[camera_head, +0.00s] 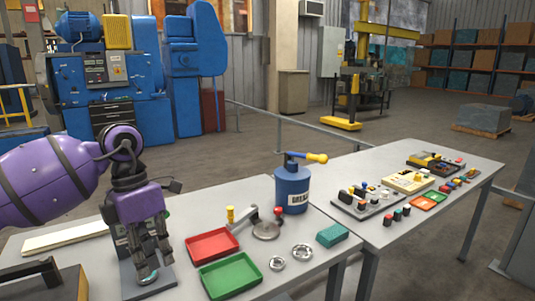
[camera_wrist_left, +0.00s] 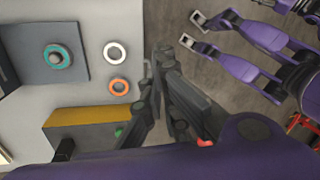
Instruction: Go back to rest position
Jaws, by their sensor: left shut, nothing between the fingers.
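My left gripper (camera_head: 150,262) hangs fingers-down over a grey plate (camera_head: 132,288) on the near table, at the lower left of the head view. Its fingers are shut and hold nothing. A small blue-teal part on the plate (camera_head: 148,277) shows just below the fingertips. In the left wrist view the closed fingers reach up the middle. A teal ring (camera_wrist_left: 57,56) lies on a dark plate (camera_wrist_left: 50,68) at upper left there.
Red (camera_head: 213,245) and green (camera_head: 231,277) trays and a blue grease can (camera_head: 292,188) stand right of the gripper. White (camera_wrist_left: 115,52) and orange (camera_wrist_left: 119,86) rings and an ochre-sided box (camera_wrist_left: 88,116) show in the wrist view. A second table (camera_head: 397,238) carries several small parts.

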